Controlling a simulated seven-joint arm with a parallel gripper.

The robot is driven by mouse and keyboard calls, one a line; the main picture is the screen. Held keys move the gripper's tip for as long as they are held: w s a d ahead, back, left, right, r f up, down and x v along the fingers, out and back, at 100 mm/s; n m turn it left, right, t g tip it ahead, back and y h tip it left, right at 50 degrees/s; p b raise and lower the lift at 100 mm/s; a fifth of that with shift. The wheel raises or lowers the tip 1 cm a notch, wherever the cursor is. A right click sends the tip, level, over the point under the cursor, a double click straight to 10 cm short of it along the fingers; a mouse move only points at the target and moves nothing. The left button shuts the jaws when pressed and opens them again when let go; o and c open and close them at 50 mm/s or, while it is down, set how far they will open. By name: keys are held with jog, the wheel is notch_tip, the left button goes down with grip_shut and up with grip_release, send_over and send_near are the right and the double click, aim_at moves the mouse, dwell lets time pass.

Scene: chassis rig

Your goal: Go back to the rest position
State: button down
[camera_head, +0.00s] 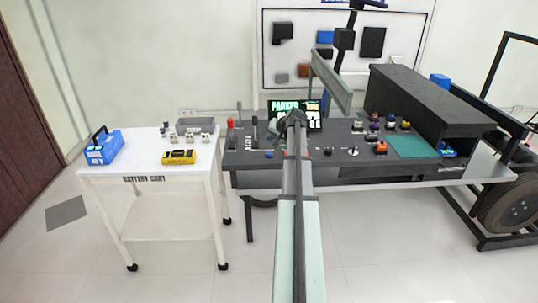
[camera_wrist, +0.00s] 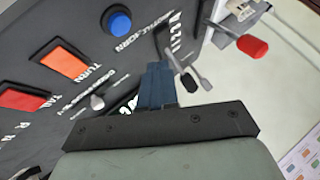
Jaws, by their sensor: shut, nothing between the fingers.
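My gripper (camera_wrist: 159,82) shows in the wrist view with its dark blue fingers together and nothing between them. It is over the dark switch panel (camera_wrist: 60,100), near a small metal toggle lever (camera_wrist: 182,68). I cannot tell whether it touches the panel. In the head view my arm runs up the middle over the dark bench (camera_head: 335,168), and I cannot make out the fingers there.
The panel has a blue button (camera_wrist: 117,20), orange switch (camera_wrist: 58,60), red switch (camera_wrist: 26,100) and red-knobbed lever (camera_wrist: 252,45). A white cart (camera_head: 140,165) carries a blue box (camera_head: 103,148) and yellow device (camera_head: 179,157). A black housing (camera_head: 420,105) stands right.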

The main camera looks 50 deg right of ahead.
dwell(0.5)
jog(key=shift+s+a+f+g, duration=0.1)
jog(key=shift+s+f+g, duration=0.15)
jog(key=shift+s+g, duration=0.05)
jog(key=s+a+f+g, duration=0.3)
jog(key=s+a+f, duration=0.3)
jog(key=s+f, duration=0.35)
jog(key=s+a+f+n+g+y, duration=0.1)
jog(key=s+a+f+n+g, duration=0.2)
jog(key=a+f, duration=0.95)
jog(key=s+a+f+g+y, duration=0.15)
jog(key=s+a+f, duration=0.35)
jog(key=a+f, duration=0.7)
jog(key=s+a+f+n+g, duration=0.2)
jog(key=s+a+f, duration=0.3)
jog(key=a, duration=0.5)
jog(key=s+a+f+n+g, duration=0.3)
jog(key=s+a+f, duration=0.2)
jog(key=s+a, duration=0.5)
jog(key=s+a+f+n+g+h, duration=0.1)
jog(key=s+a+f+n+g, duration=0.1)
jog(key=s+a+f, duration=0.3)
jog(key=s+a, duration=0.3)
jog(key=a, duration=0.4)
jog(key=shift+s+a+n+g, duration=0.2)
jog(key=shift+a+n+g, duration=0.05)
jog(key=shift+n+g, duration=0.15)
